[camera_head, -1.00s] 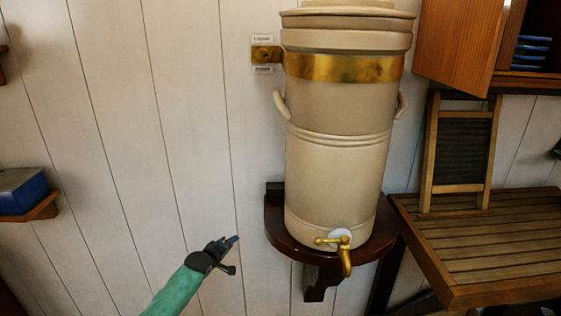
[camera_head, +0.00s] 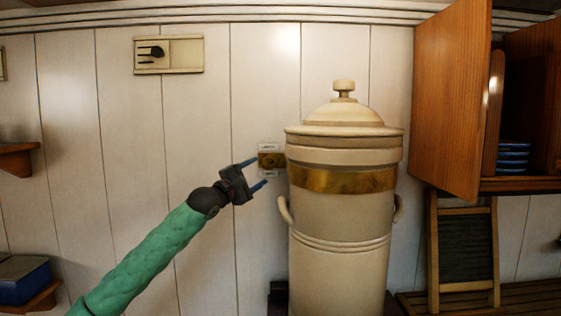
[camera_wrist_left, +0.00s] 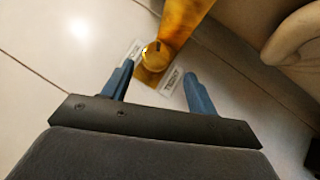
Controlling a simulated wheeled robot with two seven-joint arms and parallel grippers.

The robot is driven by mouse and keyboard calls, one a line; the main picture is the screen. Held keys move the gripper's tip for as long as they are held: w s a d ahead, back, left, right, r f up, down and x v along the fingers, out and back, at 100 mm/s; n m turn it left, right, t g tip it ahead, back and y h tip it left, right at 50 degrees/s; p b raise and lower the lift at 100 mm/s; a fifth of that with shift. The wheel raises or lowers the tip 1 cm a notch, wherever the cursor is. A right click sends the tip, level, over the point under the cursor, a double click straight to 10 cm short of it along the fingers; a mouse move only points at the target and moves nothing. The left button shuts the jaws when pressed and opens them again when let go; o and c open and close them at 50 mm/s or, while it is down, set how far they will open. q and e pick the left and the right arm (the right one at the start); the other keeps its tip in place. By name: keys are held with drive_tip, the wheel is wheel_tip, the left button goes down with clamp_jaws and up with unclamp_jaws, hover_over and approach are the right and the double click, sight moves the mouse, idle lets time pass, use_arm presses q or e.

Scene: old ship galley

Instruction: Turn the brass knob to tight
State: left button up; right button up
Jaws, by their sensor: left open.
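The brass knob (camera_head: 266,160) sits on the brass band's end plate, against the white plank wall, left of the crock. In the left wrist view the round knob (camera_wrist_left: 154,55) shows a dark mark on its face. It lies beyond and between my fingertips, apart from them. Small labels (camera_wrist_left: 170,82) stand on either side of it; their lettering is too small to read surely. My left gripper (camera_head: 262,173) is open and empty, its two blue fingers pointing at the knob. It also shows in the left wrist view (camera_wrist_left: 158,72). My right gripper is not in view.
The tall cream crock (camera_head: 340,220) with its brass band (camera_head: 345,180) stands close right of the gripper, one handle (camera_head: 285,210) bulging toward it. An open wooden cupboard door (camera_head: 450,100) juts out at the right. The wall to the left is mostly free.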

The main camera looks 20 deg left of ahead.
sight(272, 161)
use_arm(q)
drive_tip(key=shift+d+r, duration=0.1)
drive_tip(key=shift+r, duration=0.3)
drive_tip(key=shift+w+r, duration=0.1)
drive_tip(key=shift+w, duration=0.05)
drive_tip(key=p+x, duration=0.2)
drive_tip(key=shift+w+d+r, duration=0.1)
drive_tip(key=shift+w+r, duration=0.1)
drive_tip(key=p+x, duration=0.2)
drive_tip(key=x, duration=0.1)
drive_tip(key=shift+w+d, duration=0.15)
drive_tip(key=shift+w+d+p, duration=0.3)
drive_tip(key=shift+w+p, duration=0.15)
drive_tip(key=shift+w, duration=0.25)
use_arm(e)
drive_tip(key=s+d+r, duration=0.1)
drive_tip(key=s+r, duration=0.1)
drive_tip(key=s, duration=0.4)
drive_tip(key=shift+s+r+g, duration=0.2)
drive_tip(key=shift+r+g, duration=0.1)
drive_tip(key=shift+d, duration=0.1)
use_arm(q)
drive_tip(key=c, duration=1)
